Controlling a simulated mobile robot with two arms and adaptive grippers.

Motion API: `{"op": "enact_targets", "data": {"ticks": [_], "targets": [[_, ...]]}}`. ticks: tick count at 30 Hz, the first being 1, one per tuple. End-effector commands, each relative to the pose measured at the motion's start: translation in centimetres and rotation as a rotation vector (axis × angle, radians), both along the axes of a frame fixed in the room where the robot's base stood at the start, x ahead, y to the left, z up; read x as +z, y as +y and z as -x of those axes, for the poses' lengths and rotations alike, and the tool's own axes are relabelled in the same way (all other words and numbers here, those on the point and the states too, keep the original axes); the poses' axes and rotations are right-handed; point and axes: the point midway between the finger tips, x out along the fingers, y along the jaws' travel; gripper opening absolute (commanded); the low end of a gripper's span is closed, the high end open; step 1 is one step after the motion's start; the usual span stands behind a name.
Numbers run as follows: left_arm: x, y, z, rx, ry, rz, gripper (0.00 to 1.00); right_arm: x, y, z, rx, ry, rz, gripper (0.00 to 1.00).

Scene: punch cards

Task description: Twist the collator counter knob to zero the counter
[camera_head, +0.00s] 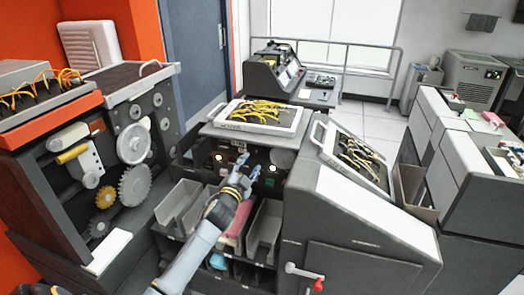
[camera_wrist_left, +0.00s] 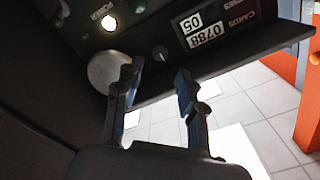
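In the left wrist view a small dark round knob (camera_wrist_left: 160,53) with a pale pointer mark sits on a black panel. Beside it is the counter (camera_wrist_left: 206,29), with white number windows and a CARDS label, upside down in this view. My left gripper (camera_wrist_left: 156,82) is open, its two dark fingers apart and nothing between them; the knob appears just beyond the gap. I cannot tell whether a finger touches it. In the head view my left gripper (camera_head: 247,164) is in front of the collator's panel (camera_head: 203,154), where the knob cannot be made out.
A round silver disc (camera_wrist_left: 108,72) sits close to one finger, near a lit POWER lamp (camera_wrist_left: 109,23). Card bins (camera_head: 180,203) lie below the panel. A plugboard (camera_head: 259,115) with yellow wires is above it, and a sloped machine housing (camera_head: 355,220) stands right.

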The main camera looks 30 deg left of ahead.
Motion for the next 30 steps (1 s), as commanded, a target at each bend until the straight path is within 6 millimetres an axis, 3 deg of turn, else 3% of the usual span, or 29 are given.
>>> {"op": "enact_targets", "data": {"ticks": [15,30], "targets": [[-0.2,1.4,-5.6,0.001,0.001,0.001,0.4,-2.7,-0.5,0.1,0.002,0.002,0.007,0.4],[0.0,1.6,-6.7,0.001,0.002,0.0,0.4,-3.0,-0.6,0.3,0.003,0.005,0.007,0.4]]}}
